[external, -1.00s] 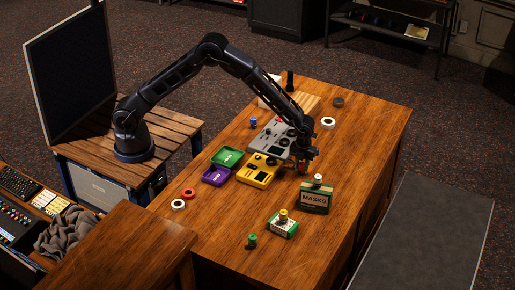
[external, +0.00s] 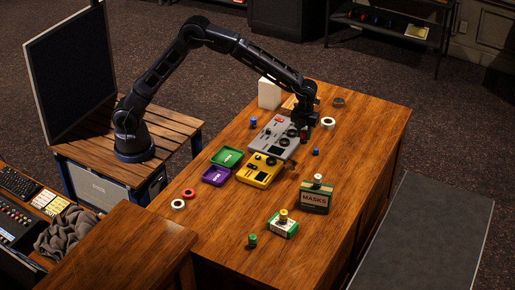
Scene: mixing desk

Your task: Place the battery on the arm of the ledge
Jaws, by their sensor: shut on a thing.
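My gripper (external: 303,132) is at the end of the arm, over the right side of the grey mixer-like device (external: 273,138). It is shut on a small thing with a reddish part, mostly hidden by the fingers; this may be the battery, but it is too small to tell. A light wooden piece (external: 289,103), partly hidden behind the gripper, may be the ledge; I cannot make out its arm. A small blue cylinder (external: 316,152) stands on the table just below and right of the gripper, apart from it.
A yellow device (external: 258,170), purple tray (external: 216,176) and green tray (external: 227,157) lie left. A MASKS box (external: 314,201) and a smaller green-white box (external: 283,226) stand in front. A white roll (external: 328,123) and white block (external: 269,94) are farther back. The right tabletop is clear.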

